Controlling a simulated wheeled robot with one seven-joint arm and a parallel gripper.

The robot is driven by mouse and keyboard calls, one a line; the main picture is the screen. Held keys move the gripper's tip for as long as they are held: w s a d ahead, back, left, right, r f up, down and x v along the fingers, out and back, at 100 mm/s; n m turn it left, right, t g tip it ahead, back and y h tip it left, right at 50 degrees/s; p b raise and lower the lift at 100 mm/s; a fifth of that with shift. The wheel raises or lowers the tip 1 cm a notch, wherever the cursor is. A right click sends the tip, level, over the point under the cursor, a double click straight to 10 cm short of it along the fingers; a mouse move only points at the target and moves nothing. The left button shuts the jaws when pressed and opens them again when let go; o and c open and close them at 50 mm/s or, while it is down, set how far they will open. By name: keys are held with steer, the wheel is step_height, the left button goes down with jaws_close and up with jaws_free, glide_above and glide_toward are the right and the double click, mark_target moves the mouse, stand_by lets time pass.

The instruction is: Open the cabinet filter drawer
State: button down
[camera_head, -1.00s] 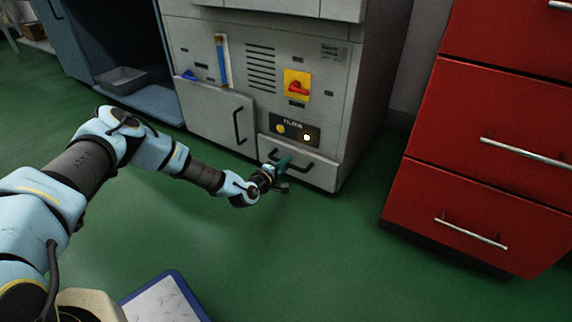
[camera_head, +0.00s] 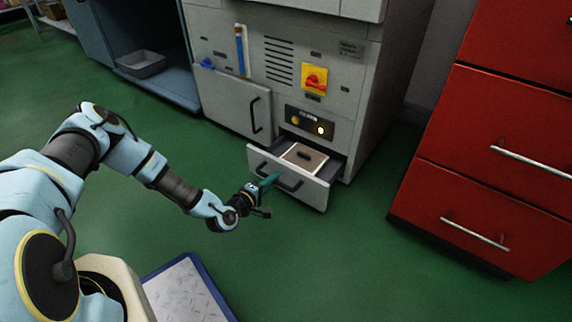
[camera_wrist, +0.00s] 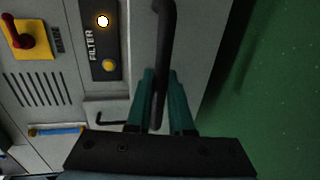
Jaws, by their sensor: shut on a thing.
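The filter drawer (camera_head: 288,178) at the bottom right of the grey cabinet (camera_head: 292,60) is pulled partly out. Inside it lies a flat filter (camera_head: 304,158) with a pale frame, a brown face and a dark grip. My gripper (camera_head: 272,181) is at the drawer front, shut on the dark drawer handle (camera_wrist: 162,60). In the wrist view the green fingers (camera_wrist: 164,97) stand on both sides of the handle bar. The fingertips partly hide the handle in the head view.
A red and yellow switch (camera_head: 314,80) is higher up. A red drawer cabinet (camera_head: 480,170) stands to the right. Green floor (camera_head: 340,260) in front of the drawer is clear.

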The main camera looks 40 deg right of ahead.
steer(key=f+v, duration=0.1)
steer(key=v, duration=0.5)
steer(key=shift+a+p, duration=0.3)
steer(key=shift+p, duration=0.15)
steer(key=shift+f, duration=0.15)
steer(key=c, duration=0.8)
jaws_free()
steer(key=p+v, duration=0.3)
steer(key=v, duration=0.7)
steer(key=shift+a, duration=0.4)
steer(key=shift+s, duration=0.1)
